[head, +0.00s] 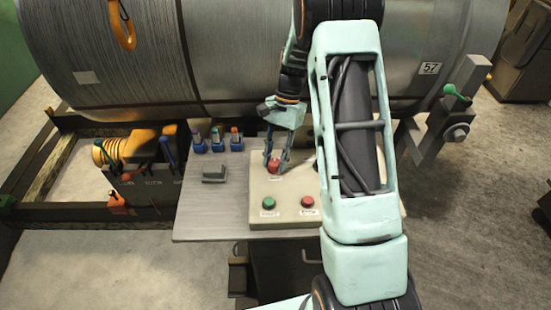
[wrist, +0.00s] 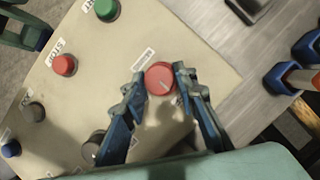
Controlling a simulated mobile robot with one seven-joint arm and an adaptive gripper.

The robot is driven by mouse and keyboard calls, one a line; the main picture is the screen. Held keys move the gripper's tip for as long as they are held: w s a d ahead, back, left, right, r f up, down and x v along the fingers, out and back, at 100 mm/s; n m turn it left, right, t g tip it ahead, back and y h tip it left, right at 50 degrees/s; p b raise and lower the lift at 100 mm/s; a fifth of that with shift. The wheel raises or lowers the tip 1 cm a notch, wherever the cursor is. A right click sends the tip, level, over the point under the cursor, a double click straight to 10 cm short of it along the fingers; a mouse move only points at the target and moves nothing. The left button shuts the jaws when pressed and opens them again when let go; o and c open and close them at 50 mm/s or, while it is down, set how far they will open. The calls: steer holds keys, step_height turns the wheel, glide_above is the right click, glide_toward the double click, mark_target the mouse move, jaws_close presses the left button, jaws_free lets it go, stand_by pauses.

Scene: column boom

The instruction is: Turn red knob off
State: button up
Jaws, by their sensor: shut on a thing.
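The red knob (head: 273,167) stands at the upper left of the beige control panel (head: 260,185) in the head view. In the wrist view the red knob (wrist: 160,77) has a pale pointer line on its face. My gripper (head: 278,160) reaches down over it, and in the wrist view my gripper (wrist: 157,78) has one finger on each side of the knob, shut on it. The label beside the knob is too small to read.
The panel also has a green button (wrist: 106,8), a red stop button (wrist: 64,65) and dark knobs (wrist: 34,111). A grey block (head: 214,173) and several coloured-top holders (head: 217,143) are on the metal table (head: 205,220). A large metal coil (head: 240,60) is behind.

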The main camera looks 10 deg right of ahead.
steer(key=o, duration=1.2)
steer(key=shift+c, duration=0.2)
steer(key=shift+r, duration=0.1)
steer(key=v, duration=1.2)
